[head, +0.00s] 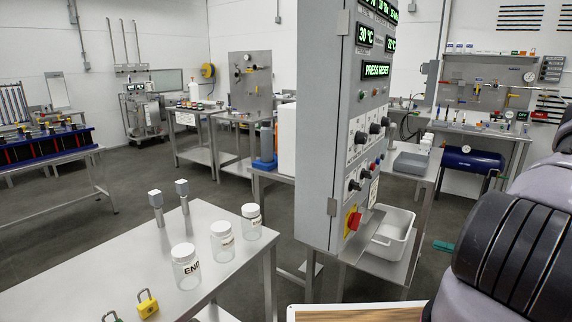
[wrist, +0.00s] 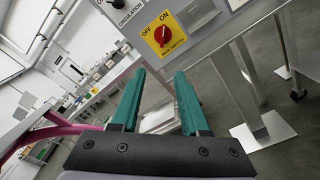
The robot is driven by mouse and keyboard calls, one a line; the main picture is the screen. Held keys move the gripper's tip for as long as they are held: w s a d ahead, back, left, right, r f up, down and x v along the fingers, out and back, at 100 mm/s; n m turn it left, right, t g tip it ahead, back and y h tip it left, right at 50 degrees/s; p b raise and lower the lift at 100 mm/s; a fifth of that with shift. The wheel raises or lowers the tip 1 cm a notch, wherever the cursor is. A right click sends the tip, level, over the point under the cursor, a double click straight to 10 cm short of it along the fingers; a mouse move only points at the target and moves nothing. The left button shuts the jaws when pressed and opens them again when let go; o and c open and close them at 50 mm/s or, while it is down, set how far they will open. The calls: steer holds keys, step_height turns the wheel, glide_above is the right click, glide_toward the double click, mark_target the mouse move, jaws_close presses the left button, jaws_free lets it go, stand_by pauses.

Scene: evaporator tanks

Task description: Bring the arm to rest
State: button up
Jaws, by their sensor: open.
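In the wrist view my gripper (wrist: 158,98) is open, with two green fingers apart and nothing between them. It points toward the lower part of a grey control panel, whose red rotary switch on a yellow plate (wrist: 164,35) is beyond the fingertips. In the head view the grey control cabinet (head: 340,120) stands upright at the centre, with a lit display reading PRESS RESET and the red and yellow switch (head: 353,221) low on its front. My arm fills the right edge there. A small green piece, probably a fingertip, shows beside the arm; most of the gripper is hidden.
A steel table (head: 100,265) at lower left bears glass jars (head: 222,242), metal posts and yellow padlocks (head: 147,304). A white tub (head: 391,236) sits on a low shelf right of the cabinet. Open grey floor (head: 160,195) lies behind the table.

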steer(key=a+r+n+g+h, duration=0.3)
steer(key=a+r+n+g, duration=0.4)
steer(key=r, duration=0.5)
steer(key=a+r+n+g+h, duration=0.2)
steer(key=a+r+n, duration=0.3)
steer(key=r+n, duration=0.55)
steer(key=s+a+r+n+t+h, duration=0.3)
steer(key=s+a+r+n+h, duration=0.1)
steer(key=r, duration=0.6)
steer(key=s+a+r+n+t+h, duration=0.3)
steer(key=s+a+r+n, duration=0.3)
steer(key=s+r+n, duration=0.2)
steer(key=shift+s+r+t+h, duration=0.45)
steer(key=shift+s+r, duration=0.35)
steer(key=shift+r, duration=0.45)
steer(key=shift+a, duration=0.1)
